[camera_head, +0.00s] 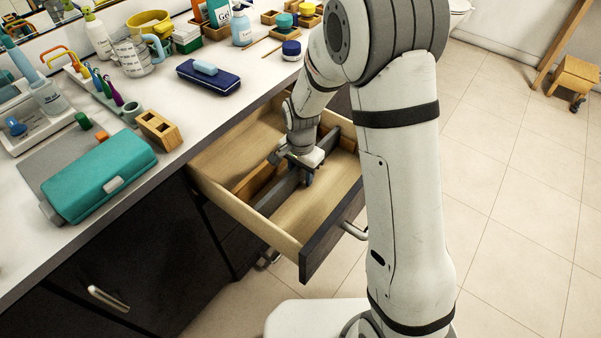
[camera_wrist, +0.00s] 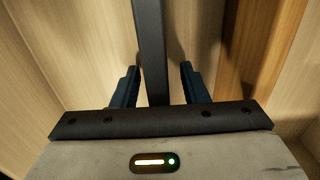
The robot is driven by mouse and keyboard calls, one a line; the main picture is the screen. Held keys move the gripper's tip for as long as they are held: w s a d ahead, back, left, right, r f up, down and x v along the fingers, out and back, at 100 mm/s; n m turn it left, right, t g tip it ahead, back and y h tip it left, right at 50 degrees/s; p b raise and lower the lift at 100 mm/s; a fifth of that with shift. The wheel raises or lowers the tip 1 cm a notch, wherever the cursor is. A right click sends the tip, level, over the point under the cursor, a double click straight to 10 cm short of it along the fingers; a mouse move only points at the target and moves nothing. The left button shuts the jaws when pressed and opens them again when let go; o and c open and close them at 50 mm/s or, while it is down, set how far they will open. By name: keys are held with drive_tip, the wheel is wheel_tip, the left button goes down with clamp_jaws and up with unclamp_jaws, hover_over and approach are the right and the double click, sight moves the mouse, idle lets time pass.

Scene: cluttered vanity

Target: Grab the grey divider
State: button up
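The grey divider (camera_head: 278,195) is a thin upright panel running along the inside of the open drawer (camera_head: 318,212). My gripper (camera_head: 292,170) reaches down into the drawer over this divider. In the wrist view the grey divider (camera_wrist: 151,45) passes between the two dark fingers of my gripper (camera_wrist: 158,72). The fingers are open, one on each side, with a visible gap to the divider on both sides. Part of the divider is hidden by my gripper in the head view.
A brown wooden divider (camera_head: 256,183) stands beside the grey one and shows at the right of the wrist view (camera_wrist: 262,45). The drawer is otherwise bare. The countertop (camera_head: 210,118) holds a teal case (camera_head: 98,175), a navy case (camera_head: 208,78) and several toiletries.

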drive_tip(key=shift+c, duration=0.6)
clamp_jaws()
drive_tip(key=shift+r, duration=0.1)
